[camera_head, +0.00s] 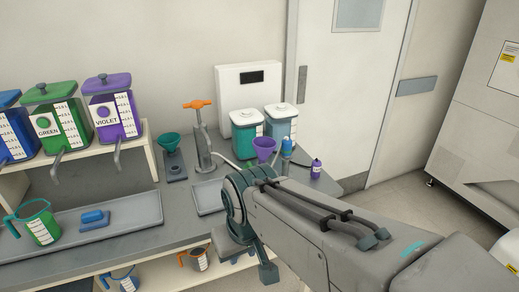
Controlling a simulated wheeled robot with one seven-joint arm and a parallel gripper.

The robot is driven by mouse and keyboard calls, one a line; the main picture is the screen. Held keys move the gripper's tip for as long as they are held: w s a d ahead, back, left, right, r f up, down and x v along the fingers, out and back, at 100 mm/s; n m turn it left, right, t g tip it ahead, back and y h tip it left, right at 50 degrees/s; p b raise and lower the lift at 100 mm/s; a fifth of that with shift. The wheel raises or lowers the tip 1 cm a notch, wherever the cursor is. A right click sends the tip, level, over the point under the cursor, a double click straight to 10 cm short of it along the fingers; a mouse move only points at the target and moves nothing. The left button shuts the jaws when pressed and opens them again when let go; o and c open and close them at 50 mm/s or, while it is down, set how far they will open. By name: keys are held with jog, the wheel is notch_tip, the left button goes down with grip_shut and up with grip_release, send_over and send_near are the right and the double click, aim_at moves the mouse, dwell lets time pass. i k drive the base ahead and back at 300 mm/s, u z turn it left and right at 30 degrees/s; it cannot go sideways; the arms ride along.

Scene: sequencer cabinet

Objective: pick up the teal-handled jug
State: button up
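The teal-handled jug (42,225) stands upright at the far left of the bench. It has a green body with a white label strip, and its handle points left. My arm reaches in from the lower right. My gripper (254,258) hangs at the arm's end, over the bench's front edge, well to the right of the jug and apart from it. It is seen partly from behind, and its fingers are not clear. Nothing can be seen held in it.
A grey tray (140,212) with a blue block (93,218) lies beside the jug. Blue, green (60,125) and violet (112,110) dispensers stand on a raised shelf behind. An orange-handled jug (197,259) and a blue jug (125,280) are on the lower shelf. An orange-handled pump (201,140) stands mid-bench.

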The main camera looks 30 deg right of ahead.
aim_at(37, 216)
jog(key=z, duration=0.65)
jog(key=i, duration=0.5)
jog(key=z, duration=0.5)
jog(key=k, duration=0.15)
jog(key=u, duration=2.45)
jog(key=k, duration=0.65)
jog(key=u, duration=0.4)
jog(key=i, duration=1.25)
jog(key=u, duration=0.4)
